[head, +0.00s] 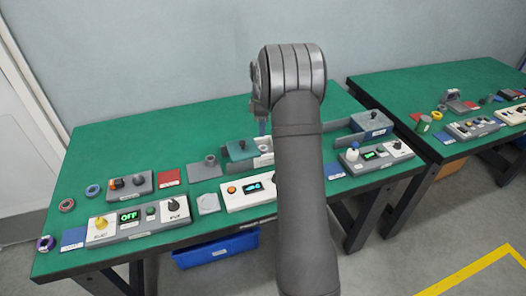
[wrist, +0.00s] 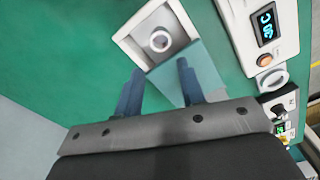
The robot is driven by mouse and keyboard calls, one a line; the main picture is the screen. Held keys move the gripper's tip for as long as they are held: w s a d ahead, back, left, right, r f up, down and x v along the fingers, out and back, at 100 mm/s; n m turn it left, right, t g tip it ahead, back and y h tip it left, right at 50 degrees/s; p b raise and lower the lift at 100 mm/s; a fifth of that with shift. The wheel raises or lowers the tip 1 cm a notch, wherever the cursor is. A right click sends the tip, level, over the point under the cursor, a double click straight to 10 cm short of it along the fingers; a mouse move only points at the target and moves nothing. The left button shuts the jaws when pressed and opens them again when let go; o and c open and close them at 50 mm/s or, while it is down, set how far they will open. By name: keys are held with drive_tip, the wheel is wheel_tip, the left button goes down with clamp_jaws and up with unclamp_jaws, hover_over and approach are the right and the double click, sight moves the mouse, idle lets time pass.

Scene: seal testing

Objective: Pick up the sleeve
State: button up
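My gripper (wrist: 160,70) is open, with two blue fingers apart and nothing seen between them. In the wrist view, a white square box (wrist: 125,38) lies just beyond the fingertips. A small round, ring-like grey piece (wrist: 160,40) stands inside it; it looks like the sleeve, but I cannot be sure. A teal, lid-like panel (wrist: 205,82) adjoins the box, partly behind the right finger. In the head view, one blue finger (head: 262,127) shows above the white box (head: 264,144), and my arm hides part of that area.
A white panel with a lit display (head: 236,200) stands in front of the box. A grey block with a short cylinder (head: 205,170) and a red pad (head: 169,178) lie to the left. A blue-topped box (head: 371,122) stands right. Green table (head: 130,150) is clear at the back left.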

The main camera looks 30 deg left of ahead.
wheel_tip(320, 180, down, 9)
drive_tip(key=shift+d, duration=0.15)
idle(0.4)
drive_tip(key=shift+c, duration=0.3)
drive_tip(key=c, duration=0.7)
